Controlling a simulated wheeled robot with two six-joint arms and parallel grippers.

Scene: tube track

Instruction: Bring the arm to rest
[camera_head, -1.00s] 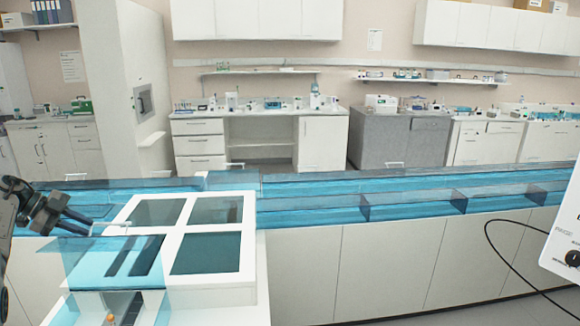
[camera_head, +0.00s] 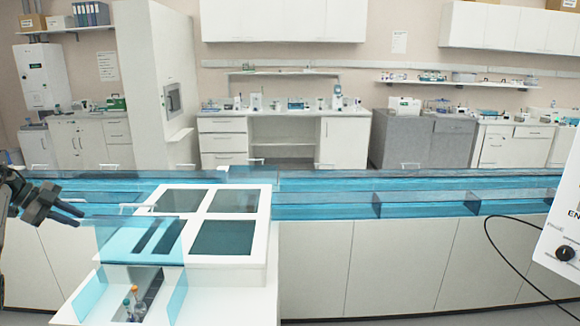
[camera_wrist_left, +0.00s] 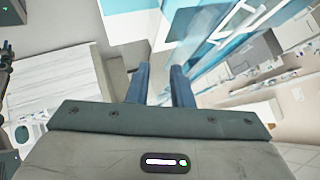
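My left gripper (camera_head: 80,217) comes in from the left edge in the head view, raised beside the white-framed station. Its two fingers are apart with nothing between them. In the left wrist view the two dark blue fingers (camera_wrist_left: 160,85) stand apart over an empty gap. My right gripper shows in neither view.
The white station (camera_head: 262,222) with dark windows stands right of my left gripper, with clear blue panels (camera_head: 140,238). Small capped tubes (camera_head: 130,300) stand in its front opening. A blue track (camera_head: 420,188) runs rightward. A white device (camera_head: 562,240) is at the right edge.

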